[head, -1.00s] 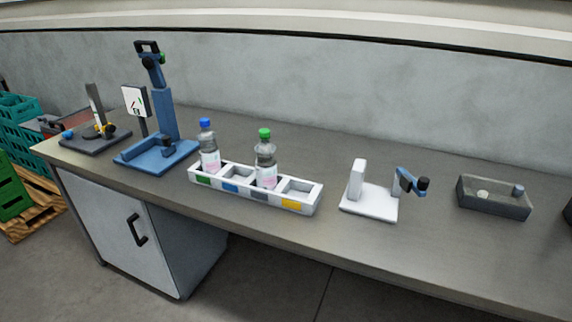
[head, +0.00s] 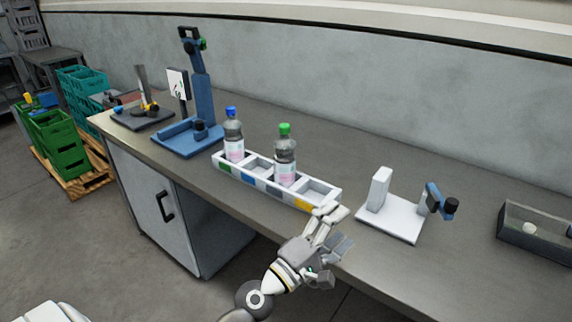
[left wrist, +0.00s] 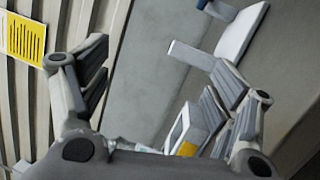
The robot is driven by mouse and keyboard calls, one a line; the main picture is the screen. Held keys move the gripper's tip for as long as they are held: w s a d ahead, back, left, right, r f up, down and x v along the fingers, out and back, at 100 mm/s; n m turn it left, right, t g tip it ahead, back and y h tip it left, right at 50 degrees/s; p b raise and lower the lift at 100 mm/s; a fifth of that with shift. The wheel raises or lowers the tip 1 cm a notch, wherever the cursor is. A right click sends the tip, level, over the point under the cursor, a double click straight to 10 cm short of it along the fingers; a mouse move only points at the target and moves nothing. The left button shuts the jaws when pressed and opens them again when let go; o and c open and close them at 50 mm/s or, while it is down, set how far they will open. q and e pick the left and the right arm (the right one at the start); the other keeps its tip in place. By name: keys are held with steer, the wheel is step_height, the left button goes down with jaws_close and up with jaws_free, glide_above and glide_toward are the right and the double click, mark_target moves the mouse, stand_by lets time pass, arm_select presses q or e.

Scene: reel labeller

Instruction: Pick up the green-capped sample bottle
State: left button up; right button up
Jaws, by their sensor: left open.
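The green-capped bottle (head: 285,160) stands upright in the third compartment from the left of the white rack (head: 319,201). It is clear with a pale pink and white label. A blue-capped bottle (head: 234,140) stands in the leftmost compartment. My left gripper (head: 337,228) is open and empty near the rack's right end, at the bench's front edge, apart from the green-capped bottle. In the left wrist view, its open fingers (left wrist: 150,88) show, with part of the rack's yellow-marked end behind the right finger; neither bottle is seen there. My right gripper is not in view.
A white stand (head: 390,221) with a blue arm is right of the rack. A blue press-like device (head: 203,105) stands left of the bottles. A grey tray (head: 536,238) is at far right. Green crates (head: 58,142) sit on a pallet left of the bench.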

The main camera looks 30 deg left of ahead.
arm_select(q)
steer(key=w+a+r+n+t+y, duration=0.2)
steer(key=w+a+r+n+y, duration=0.15)
steer(key=a+n+y, duration=0.45)
steer(key=n+g+y, duration=0.6)
steer(key=n+y, duration=0.1)
steer(key=n, duration=1.1)
glide_toward(284, 169)
steer(key=x, duration=0.7)
steer(key=shift+w+a+f, duration=0.1)
steer(key=shift+w+a, duration=0.1)
steer(key=shift+a, duration=0.2)
steer(key=shift+w+a, duration=0.15)
steer(key=shift+w, duration=0.3)
steer(key=shift+x, duration=2.2)
